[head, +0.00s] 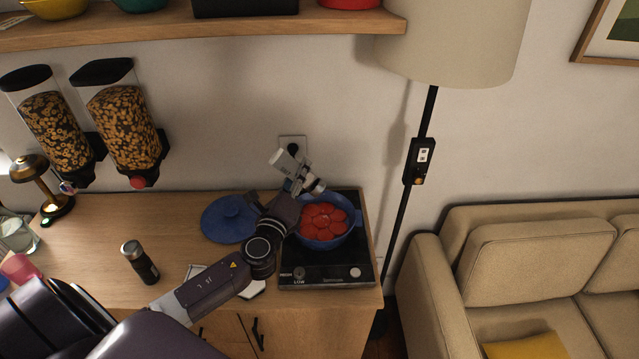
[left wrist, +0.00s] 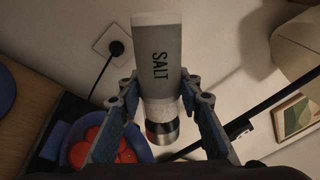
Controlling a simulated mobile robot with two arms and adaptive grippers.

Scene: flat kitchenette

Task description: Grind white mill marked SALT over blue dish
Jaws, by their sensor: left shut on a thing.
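The white mill marked SALT (left wrist: 158,62) is held between the fingers of my left gripper (left wrist: 160,112), with its steel end low in the left wrist view. In the head view the mill (head: 286,163) is tilted, its white end to the upper left and its steel end down to the right. My left gripper (head: 304,188) is shut on it above the far left rim of the blue dish (head: 325,244). The dish holds several red slices and stands on a black hob. It also shows in the left wrist view (left wrist: 72,155). My right gripper is not in view.
The black hob (head: 325,281) sits at the counter's right end. A blue lid (head: 228,218) lies left of the dish. A dark mill (head: 138,262) stands farther left. A lamp pole (head: 398,225) rises right of the counter. Cereal dispensers (head: 122,125) hang on the wall.

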